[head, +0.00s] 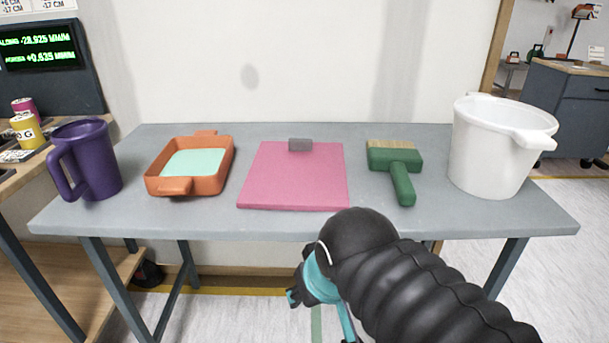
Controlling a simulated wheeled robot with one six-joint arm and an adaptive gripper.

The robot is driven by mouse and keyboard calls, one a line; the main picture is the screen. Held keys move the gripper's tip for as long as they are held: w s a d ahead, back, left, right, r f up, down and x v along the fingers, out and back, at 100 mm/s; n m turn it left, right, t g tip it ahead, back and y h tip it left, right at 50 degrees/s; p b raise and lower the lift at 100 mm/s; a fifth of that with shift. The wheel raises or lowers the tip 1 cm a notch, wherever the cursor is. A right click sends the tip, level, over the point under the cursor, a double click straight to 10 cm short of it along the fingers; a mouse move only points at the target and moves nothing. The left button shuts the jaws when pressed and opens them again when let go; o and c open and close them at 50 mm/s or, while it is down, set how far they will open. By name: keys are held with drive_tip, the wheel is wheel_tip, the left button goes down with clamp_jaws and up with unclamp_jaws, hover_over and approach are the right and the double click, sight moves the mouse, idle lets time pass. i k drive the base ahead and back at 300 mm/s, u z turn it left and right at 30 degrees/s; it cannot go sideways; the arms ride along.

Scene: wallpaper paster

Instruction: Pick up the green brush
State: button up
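The green brush (402,178) lies on the grey table, right of the middle. Its tan bristles (391,144) point to the back and its handle points toward the table's front edge. My arm comes in from the lower right, and my gripper (292,297) shows only in part at its end, below and in front of the table edge. It is apart from the brush, to the lower left of it. The fingers are mostly hidden behind the arm, so I cannot see whether they are open or shut.
On the grey table (210,218) a pink clipboard (293,184) lies left of the brush. A white bucket (490,155) stands right of it. An orange tray (212,180) with light green contents and a purple pitcher (97,160) are at the left. A wall stands behind.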

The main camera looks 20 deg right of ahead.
sight(398, 158)
drive_tip(key=u, duration=1.4)
drive_tip(key=k, duration=1.1)
drive_tip(key=z, duration=1.45)
drive_tip(key=i, duration=0.5)
drive_tip(key=z, duration=0.1)
